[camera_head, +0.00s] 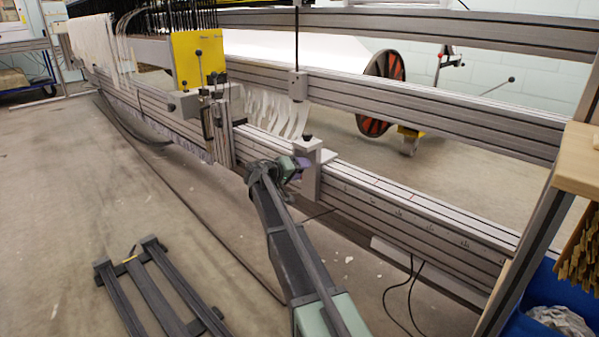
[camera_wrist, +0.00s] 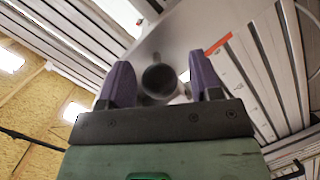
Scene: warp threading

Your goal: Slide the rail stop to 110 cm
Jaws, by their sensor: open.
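The rail stop (camera_head: 312,160) is a light grey block with a dark knob on top, sitting on the lower rail (camera_head: 400,207) in the head view. Small scale marks run along the rail to its right; I cannot read the numbers. My gripper (camera_head: 298,166) is at the near left face of the stop. In the wrist view the stop's grey plate (camera_wrist: 195,35) fills the upper middle, with a round dark knob end (camera_wrist: 160,80) facing me. My gripper (camera_wrist: 161,92) is open, its purple fingers on either side of that knob; contact cannot be told.
A yellow-plated carriage (camera_head: 200,62) stands on the rail to the left of the stop. An upper rail (camera_head: 420,103) runs behind. A blue bin (camera_head: 550,310) is at the lower right. Black cables (camera_head: 410,290) hang below the rail. The rail right of the stop looks clear.

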